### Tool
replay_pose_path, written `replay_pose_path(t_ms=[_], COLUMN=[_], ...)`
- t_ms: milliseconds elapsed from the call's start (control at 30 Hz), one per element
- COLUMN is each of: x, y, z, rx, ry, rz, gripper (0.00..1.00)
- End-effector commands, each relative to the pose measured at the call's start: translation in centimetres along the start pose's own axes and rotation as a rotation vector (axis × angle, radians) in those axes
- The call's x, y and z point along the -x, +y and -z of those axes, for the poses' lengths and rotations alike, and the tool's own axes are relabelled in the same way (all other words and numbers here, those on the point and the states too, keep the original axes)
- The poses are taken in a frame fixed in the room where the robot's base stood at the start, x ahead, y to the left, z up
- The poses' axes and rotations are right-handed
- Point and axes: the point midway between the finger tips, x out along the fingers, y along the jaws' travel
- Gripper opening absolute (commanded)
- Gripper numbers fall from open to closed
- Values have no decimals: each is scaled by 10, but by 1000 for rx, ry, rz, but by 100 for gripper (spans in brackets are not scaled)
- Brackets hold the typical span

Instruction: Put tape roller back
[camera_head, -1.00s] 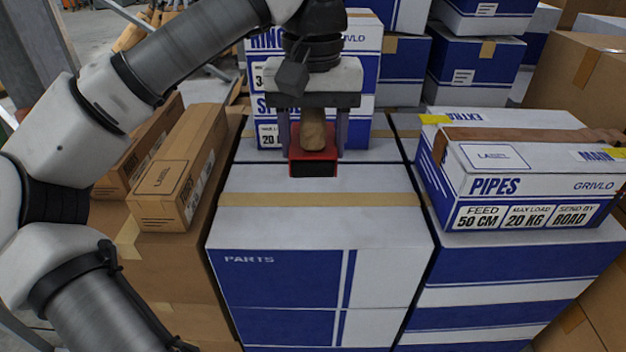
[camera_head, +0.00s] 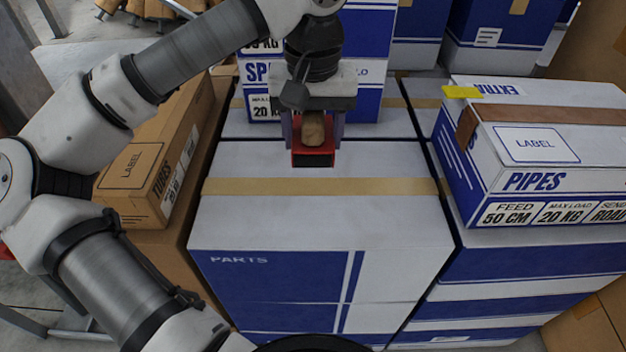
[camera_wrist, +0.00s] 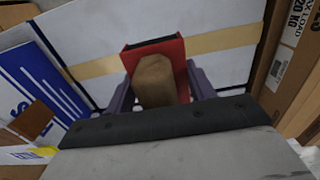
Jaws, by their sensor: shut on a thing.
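The tape roller is a red holder with a brown roll of tape (camera_head: 313,130). It also shows in the wrist view, where the red part (camera_wrist: 180,62) lies beyond the brown roll (camera_wrist: 154,80). My gripper (camera_head: 316,142) is shut on it, with purple fingers on both sides. In the head view the roller is over the rear part of the white top of the PARTS box (camera_head: 290,230). I cannot tell whether it touches the box top.
A PIPES box (camera_head: 545,150) stands on the boxes at the right. A brown TUBES carton (camera_head: 150,170) is at the left. Blue and white boxes (camera_head: 370,50) rise behind my gripper. The front of the PARTS box top is clear.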

Motion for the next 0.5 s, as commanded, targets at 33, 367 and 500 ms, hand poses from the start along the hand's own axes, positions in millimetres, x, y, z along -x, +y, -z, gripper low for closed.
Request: replay_pose_path(t_ms=[33,367,500], x=[-16,-58,-72], y=[0,0,0], z=[-1,0,0], rx=[-1,0,0], ry=[-3,0,-1], rz=[-1,-1,-1], gripper=[21,21,21])
